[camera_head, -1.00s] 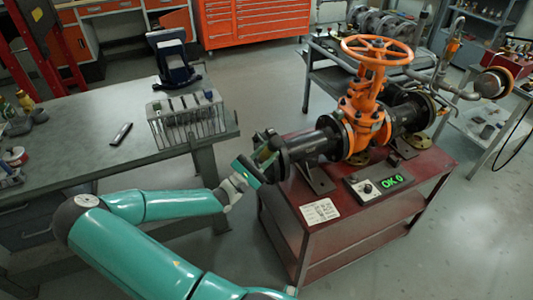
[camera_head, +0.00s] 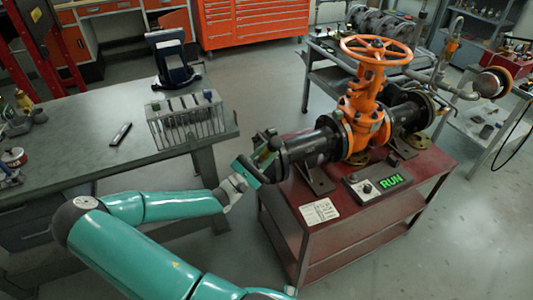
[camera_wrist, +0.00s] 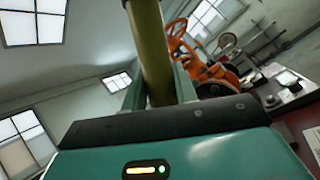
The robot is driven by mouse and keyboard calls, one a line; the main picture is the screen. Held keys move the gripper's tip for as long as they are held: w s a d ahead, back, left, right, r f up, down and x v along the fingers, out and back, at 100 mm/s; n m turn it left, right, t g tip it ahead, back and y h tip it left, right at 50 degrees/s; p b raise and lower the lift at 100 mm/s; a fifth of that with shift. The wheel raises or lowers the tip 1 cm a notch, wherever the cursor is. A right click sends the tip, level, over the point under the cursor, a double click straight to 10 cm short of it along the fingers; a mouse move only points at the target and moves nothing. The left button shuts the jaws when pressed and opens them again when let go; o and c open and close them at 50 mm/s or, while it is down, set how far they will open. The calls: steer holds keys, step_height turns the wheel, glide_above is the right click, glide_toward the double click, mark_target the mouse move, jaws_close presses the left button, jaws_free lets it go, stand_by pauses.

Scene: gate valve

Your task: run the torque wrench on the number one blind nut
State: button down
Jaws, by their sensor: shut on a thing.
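My gripper (camera_head: 254,168) is at the left end of the gate valve's black pipe, close beside the end flange (camera_head: 284,158). It is shut on the torque wrench, whose olive-yellow body (camera_wrist: 150,50) rises between the fingers in the wrist view. In the head view only a small part of the wrench (camera_head: 263,156) shows, at the flange. The number one nut is hidden, so I cannot tell how the wrench sits on it. The control box's display (camera_head: 391,180) reads RUN in green. The orange valve (camera_head: 365,105) stands upright on the red cart.
The red cart (camera_head: 340,235) carries the valve, the control box and a white card (camera_head: 319,211). The grey workbench (camera_head: 75,140) on the left holds a rack of sockets (camera_head: 187,120) and a dark phone-like item (camera_head: 121,134). Floor is clear at the lower right.

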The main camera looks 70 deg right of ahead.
steer(key=shift+s+d+r, duration=0.1)
steer(key=shift+s+d, duration=0.4)
steer(key=shift+s, duration=0.1)
stand_by(2.5)
steer(key=shift+s+d+r, duration=0.1)
steer(key=shift+d, duration=0.05)
stand_by(2.7)
stand_by(0.5)
steer(key=shift+w+a, duration=1.75)
steer(key=shift+w, duration=0.05)
